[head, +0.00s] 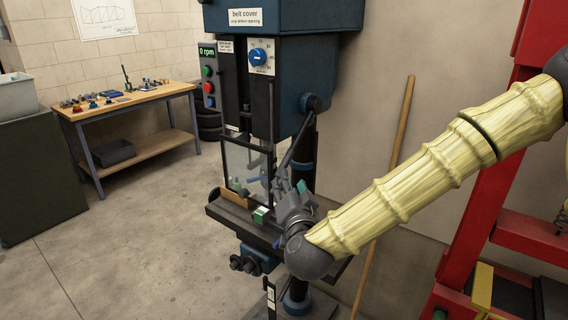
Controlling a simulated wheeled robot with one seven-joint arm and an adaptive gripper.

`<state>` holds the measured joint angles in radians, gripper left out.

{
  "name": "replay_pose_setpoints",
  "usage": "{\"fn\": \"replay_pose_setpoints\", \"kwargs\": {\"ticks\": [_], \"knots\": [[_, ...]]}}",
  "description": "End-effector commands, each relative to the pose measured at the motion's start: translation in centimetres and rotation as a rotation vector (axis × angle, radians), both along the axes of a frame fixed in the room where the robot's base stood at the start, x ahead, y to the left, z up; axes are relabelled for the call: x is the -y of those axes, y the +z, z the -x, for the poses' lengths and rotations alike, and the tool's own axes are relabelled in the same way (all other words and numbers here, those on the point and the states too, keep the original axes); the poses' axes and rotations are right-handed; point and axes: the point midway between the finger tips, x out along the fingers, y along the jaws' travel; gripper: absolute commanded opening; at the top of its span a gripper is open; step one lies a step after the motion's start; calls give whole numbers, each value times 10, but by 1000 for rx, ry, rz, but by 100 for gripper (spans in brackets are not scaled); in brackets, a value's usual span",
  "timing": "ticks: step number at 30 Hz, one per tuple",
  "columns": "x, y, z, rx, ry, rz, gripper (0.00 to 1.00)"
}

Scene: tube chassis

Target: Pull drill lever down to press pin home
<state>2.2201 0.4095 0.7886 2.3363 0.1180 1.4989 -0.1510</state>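The drill press (285,20) is dark blue and stands in the middle of the head view. Its lever (296,142) is a dark rod that slants down and left from a round hub (314,103) on the press's right side. My gripper (284,190) is beside the press, at the lower end of the lever. The fingers are small and overlap the lever there, so I cannot tell whether they are closed on it. A small green and white block (261,214) sits on the press table (228,213), left of my gripper. I cannot make out the pin.
A clear guard (246,168) stands in front of the press column. A control box (208,75) reads 0 rpm. A wooden pole (391,170) leans on the wall behind my arm. A red frame (480,180) stands at right. A workbench (130,101) is at back left; floor before it is clear.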

Motion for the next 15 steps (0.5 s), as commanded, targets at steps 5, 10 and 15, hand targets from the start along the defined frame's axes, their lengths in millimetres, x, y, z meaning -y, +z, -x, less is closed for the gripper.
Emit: {"fn": "replay_pose_setpoints", "kwargs": {"ticks": [5, 10, 15], "knots": [[-1, 6, -13, 7, -6, -4, 41], [-4, 7, -38, 7, -6, -3, 41], [-8, 7, -66, 6, -5, -3, 41]]}}
